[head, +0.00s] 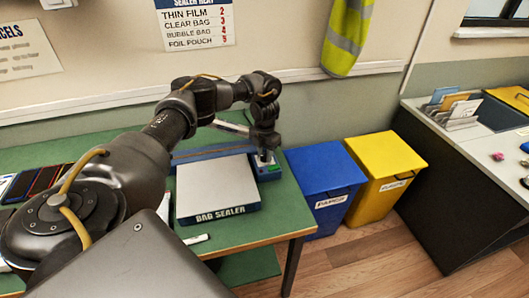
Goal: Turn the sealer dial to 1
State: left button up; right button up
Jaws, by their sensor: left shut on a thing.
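The bag sealer (218,190) sits on the green table, with a pale flat top and a "BAG SEALER" label on its front. Its blue end block (268,173) is at the right end. My left gripper (265,156) points down over this block and is shut on the dial there. The dial is mostly hidden by the fingers, and its number cannot be read. A "SEALER HEAT" sign (196,24) on the wall lists thin film 2, clear bag 3, bubble bag 4 and foil pouch 5. My right gripper is not in view.
Blue (325,180) and yellow (385,170) bins stand right of the green table (285,215). Several phones (40,180) lie at the table's left. A small white item (196,239) lies before the sealer. A grey desk (470,160) is at far right.

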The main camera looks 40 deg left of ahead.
aim_at(265, 155)
pick_arm(q)
jog(key=shift+n, duration=1.1)
jog(key=o, duration=1)
jog(key=shift+c, duration=0.2)
notch_tip(265, 155, up, 11)
jog(key=p, duration=0.1)
jog(key=shift+f, duration=0.1)
